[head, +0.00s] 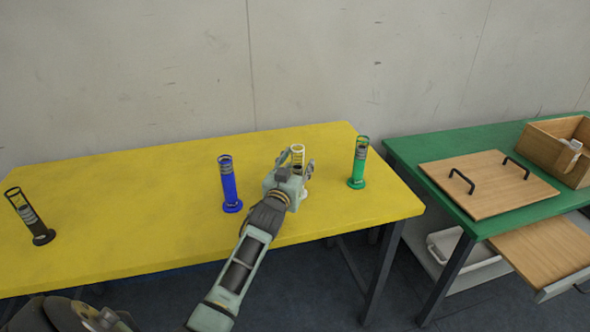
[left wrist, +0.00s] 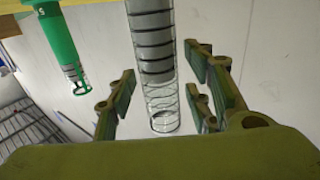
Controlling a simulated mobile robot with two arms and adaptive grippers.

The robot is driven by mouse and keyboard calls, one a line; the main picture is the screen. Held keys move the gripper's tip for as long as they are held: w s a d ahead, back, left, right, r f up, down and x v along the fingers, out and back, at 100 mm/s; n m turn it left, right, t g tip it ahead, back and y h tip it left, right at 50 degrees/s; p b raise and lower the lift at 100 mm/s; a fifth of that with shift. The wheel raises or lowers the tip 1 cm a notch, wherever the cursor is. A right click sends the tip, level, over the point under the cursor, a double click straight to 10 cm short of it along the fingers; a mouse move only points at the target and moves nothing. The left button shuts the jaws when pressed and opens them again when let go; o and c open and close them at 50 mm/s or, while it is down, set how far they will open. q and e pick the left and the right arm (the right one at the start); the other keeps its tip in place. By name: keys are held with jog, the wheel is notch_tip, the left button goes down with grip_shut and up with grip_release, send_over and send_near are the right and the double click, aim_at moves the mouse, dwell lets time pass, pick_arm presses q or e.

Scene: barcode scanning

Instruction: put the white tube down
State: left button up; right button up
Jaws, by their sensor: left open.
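The white tube (head: 298,154) stands upright on the yellow table (head: 130,205), with its white base partly showing below my gripper. My left gripper (head: 297,172) is at the tube, which stands between its fingers. In the left wrist view the tube (left wrist: 153,65) shows as a clear cylinder with dark rings, between the open fingers of my left gripper (left wrist: 160,100). Gaps show between the fingers and the tube on both sides. My right gripper is not in view.
A blue tube (head: 228,185) stands left of the white one, a green tube (head: 358,165) right of it, and a black tube (head: 30,217) at the far left. A green table (head: 450,150) bears a wooden board (head: 485,190) and a wooden box (head: 545,147).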

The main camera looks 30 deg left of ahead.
pick_arm(q)
jog(key=shift+s+d, duration=0.1)
jog(key=shift+s, duration=0.2)
jog(key=v, duration=1.1)
jog(key=shift+s, duration=0.2)
jog(key=shift+r, duration=0.1)
